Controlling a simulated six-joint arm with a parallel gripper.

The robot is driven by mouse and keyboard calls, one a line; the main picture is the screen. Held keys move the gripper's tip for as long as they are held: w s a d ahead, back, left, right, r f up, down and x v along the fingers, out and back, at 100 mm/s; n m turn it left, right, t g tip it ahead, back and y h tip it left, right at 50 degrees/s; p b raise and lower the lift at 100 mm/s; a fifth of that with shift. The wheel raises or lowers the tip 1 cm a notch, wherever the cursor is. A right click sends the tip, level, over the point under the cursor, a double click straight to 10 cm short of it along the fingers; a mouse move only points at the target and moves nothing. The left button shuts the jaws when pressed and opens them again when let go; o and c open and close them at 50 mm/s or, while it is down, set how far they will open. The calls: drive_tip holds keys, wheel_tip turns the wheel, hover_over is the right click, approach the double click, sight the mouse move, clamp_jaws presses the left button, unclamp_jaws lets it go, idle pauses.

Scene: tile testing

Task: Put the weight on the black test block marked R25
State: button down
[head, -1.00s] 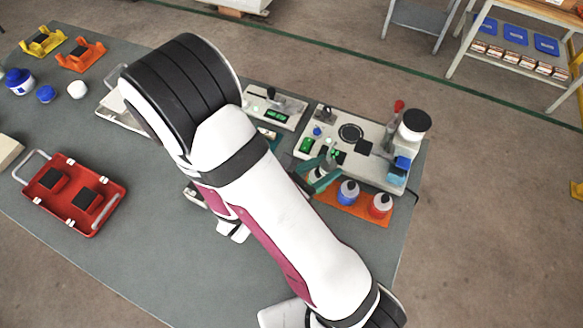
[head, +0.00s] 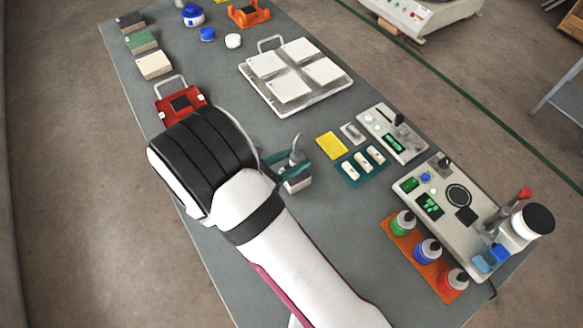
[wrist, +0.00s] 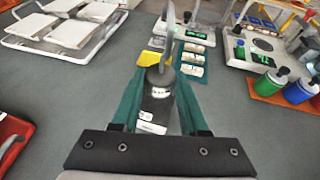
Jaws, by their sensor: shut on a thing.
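The weight (wrist: 158,104) is a grey metal body with a hooked top and a small white label I cannot read. In the wrist view it stands upright between the two teal fingers of my gripper (wrist: 160,88), which is shut on it. In the head view the weight (head: 297,184) and my gripper (head: 287,164) are over the middle of the table. A red tray (head: 164,119) lies to the left, partly behind my arm, with a black block (head: 182,103) showing in it. No R25 mark is legible. The tray's edge (wrist: 14,124) shows in the wrist view.
A white tray with several pale tiles (head: 271,104) lies beyond the gripper. A yellow pad (head: 331,145), a teal holder (head: 349,180) and a meter (head: 393,141) are to the right. Bottles on an orange mat (head: 398,236) are further right. Grey table is clear around the weight.

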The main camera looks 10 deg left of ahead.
drive_tip(key=f, duration=0.4)
drive_tip(key=shift+a+f, duration=0.15)
drive_tip(key=shift+a, duration=0.15)
drive_tip(key=shift+f, duration=0.15)
drive_tip(key=shift+c, duration=2.1)
unclamp_jaws()
